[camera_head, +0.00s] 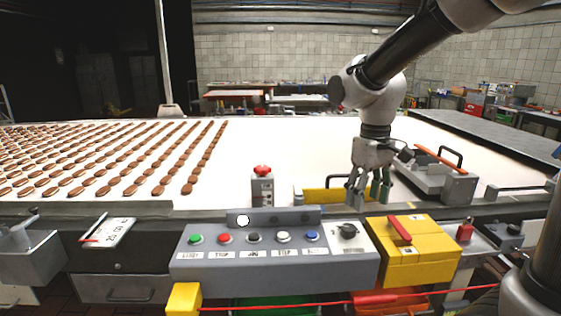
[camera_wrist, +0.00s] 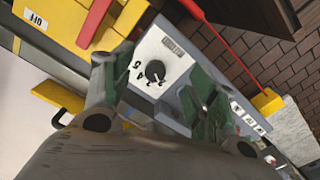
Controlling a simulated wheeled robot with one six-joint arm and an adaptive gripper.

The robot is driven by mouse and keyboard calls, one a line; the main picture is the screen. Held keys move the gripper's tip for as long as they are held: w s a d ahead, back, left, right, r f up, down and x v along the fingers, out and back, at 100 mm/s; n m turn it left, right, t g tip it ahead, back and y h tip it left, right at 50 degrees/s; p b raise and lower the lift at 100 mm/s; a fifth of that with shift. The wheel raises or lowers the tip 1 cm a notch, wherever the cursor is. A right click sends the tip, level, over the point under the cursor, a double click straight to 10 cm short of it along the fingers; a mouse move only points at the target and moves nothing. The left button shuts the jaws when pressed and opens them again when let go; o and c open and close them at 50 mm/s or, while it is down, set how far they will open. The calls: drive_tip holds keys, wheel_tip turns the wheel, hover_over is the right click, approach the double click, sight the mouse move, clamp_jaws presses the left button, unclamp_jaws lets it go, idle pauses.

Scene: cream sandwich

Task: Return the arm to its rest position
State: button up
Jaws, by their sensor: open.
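My gripper (camera_head: 369,190) hangs from my arm, pointing down above the front edge of the white conveyor, behind the control panel. Its fingers are apart, with nothing between them. In the wrist view my gripper (camera_wrist: 160,115) shows its two green-padded fingers spread, with the panel's black rotary knob (camera_wrist: 155,71) visible past them. The grey control panel (camera_head: 275,271) carries a row of coloured buttons, and the same knob sits at its right end in the head view (camera_head: 347,231).
A yellow box (camera_head: 415,262) with a red handle (camera_head: 399,229) stands right of the panel. Rows of brown biscuits (camera_head: 105,160) lie on the left of the white conveyor (camera_head: 290,140). A metal unit (camera_head: 425,178) is right of my gripper.

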drive_tip(key=s+d+r+m+t, duration=0.2)
drive_tip(key=s+d, duration=0.4)
drive_tip(key=s, duration=0.1)
drive_tip(key=s+d+r+m+t, duration=0.2)
drive_tip(key=s+d+r, duration=0.1)
drive_tip(key=s+d, duration=0.3)
drive_tip(key=shift+s+d+r+m+t, duration=0.3)
drive_tip(key=shift+s+d+r, duration=0.1)
drive_tip(key=shift+s, duration=0.75)
